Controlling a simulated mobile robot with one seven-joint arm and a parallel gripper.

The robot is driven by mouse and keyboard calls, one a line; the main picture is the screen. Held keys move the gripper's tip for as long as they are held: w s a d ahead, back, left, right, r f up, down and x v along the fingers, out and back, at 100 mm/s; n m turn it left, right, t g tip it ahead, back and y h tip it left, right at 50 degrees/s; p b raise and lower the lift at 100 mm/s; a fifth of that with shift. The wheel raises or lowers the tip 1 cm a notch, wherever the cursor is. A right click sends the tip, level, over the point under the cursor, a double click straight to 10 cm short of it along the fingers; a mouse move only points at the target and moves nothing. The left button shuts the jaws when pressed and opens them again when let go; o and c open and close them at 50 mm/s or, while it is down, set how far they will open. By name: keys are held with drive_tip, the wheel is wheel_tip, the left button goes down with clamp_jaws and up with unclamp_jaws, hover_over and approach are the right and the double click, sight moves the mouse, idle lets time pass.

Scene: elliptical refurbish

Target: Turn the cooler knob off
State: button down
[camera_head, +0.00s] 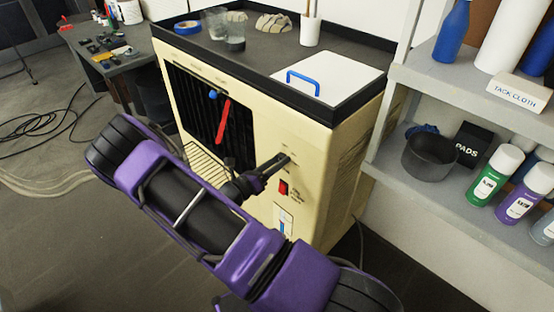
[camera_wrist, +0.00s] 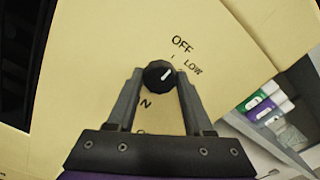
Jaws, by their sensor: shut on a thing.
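The cooler (camera_head: 312,150) is a cream box with a dark grille on its front. Its black round knob (camera_wrist: 158,74) shows in the wrist view with a white pointer line towards the upper right, on the side of the OFF and LOW labels. Whether it lines up exactly with either mark I cannot tell. My gripper (camera_wrist: 158,78) has one finger on each side of the knob and is shut on it. In the head view my gripper (camera_head: 277,165) reaches the front panel and hides the knob.
A red switch (camera_head: 283,187) sits on the panel just below my gripper. A red strip (camera_head: 223,121) hangs before the grille. A glass (camera_head: 235,40) and a white board (camera_head: 328,78) are on the cooler's top. Shelves with spray cans (camera_head: 493,178) stand close on the right.

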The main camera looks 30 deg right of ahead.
drive_tip(key=shift+n, duration=0.3)
drive_tip(key=shift+c, duration=1.4)
unclamp_jaws()
drive_tip(key=v, duration=1.7)
drive_tip(key=shift+a, duration=0.2)
